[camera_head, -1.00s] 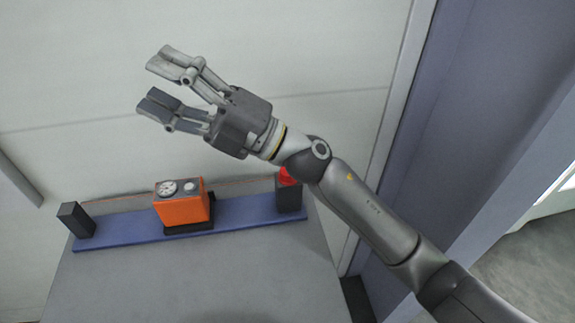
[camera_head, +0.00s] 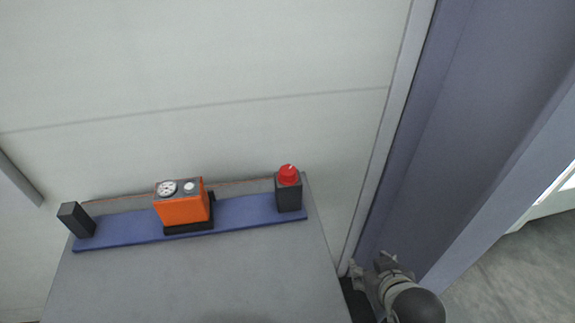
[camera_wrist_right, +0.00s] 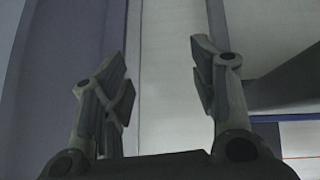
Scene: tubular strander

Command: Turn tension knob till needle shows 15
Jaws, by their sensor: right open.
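A red knob (camera_head: 288,174) with a white mark sits on top of a black block (camera_head: 289,196) at the right end of a blue strip. An orange box (camera_head: 182,208) with a round white gauge (camera_head: 167,188) on its top stands left of it. The needle is too small to read. My right gripper (camera_head: 372,263) is low and right of the knob, well apart from it, partly hidden behind its own wrist. In the right wrist view its fingers (camera_wrist_right: 160,75) are spread with nothing between them. My left gripper is not in view.
The blue strip (camera_head: 140,228) runs along the back of a grey surface (camera_head: 200,280). A small black block (camera_head: 77,219) stands at its left end. A pale wall (camera_head: 220,60) is behind, and a blue-grey post (camera_head: 440,120) rises on the right. The grey surface's front is clear.

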